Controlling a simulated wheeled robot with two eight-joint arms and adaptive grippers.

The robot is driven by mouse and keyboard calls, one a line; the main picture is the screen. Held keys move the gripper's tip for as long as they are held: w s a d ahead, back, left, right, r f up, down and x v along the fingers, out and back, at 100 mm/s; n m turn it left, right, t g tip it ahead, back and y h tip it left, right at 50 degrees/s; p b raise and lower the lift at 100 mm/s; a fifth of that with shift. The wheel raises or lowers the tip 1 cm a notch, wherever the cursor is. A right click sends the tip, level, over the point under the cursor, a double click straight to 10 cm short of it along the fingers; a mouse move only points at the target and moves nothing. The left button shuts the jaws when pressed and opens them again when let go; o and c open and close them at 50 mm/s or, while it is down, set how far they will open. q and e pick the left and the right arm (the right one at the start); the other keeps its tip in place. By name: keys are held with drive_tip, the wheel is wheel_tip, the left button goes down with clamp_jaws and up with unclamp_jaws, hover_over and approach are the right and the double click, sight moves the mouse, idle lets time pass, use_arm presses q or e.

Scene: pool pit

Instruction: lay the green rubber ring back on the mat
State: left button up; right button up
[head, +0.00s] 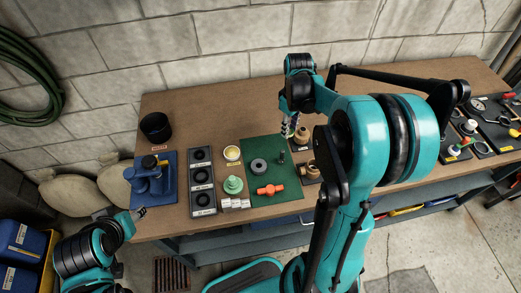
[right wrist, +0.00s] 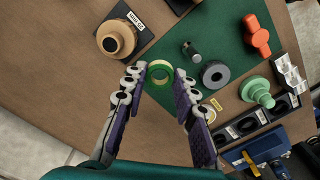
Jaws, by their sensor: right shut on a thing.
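The green rubber ring (right wrist: 151,83) is between the fingertips of my right gripper (right wrist: 160,74) in the right wrist view, and the gripper is shut on it. It appears above the work surface near the edge of the green mat (right wrist: 232,37). In the head view the right gripper (head: 290,128) is over the back right part of the mat (head: 251,208), and the ring cannot be made out there. My left gripper (head: 139,213) is at the table's front left edge, beside the blue tray; its jaws are too small to read.
On the mat are a grey ring (head: 259,166), an orange fitting (head: 270,190) and a small dark cylinder (head: 282,157). A green stepped part (head: 233,185) stands left of the mat. A brass part (right wrist: 116,40) sits on a dark plate.

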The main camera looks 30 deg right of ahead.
drive_tip(key=b, duration=0.3)
hover_over(257, 148)
wheel_tip(257, 148, down, 7)
drive_tip(key=shift+f+b, duration=0.95)
drive_tip(key=shift+f, duration=0.95)
drive_tip(key=shift+f, duration=0.2)
drive_tip(key=o, duration=1)
drive_tip(key=shift+r, duration=0.15)
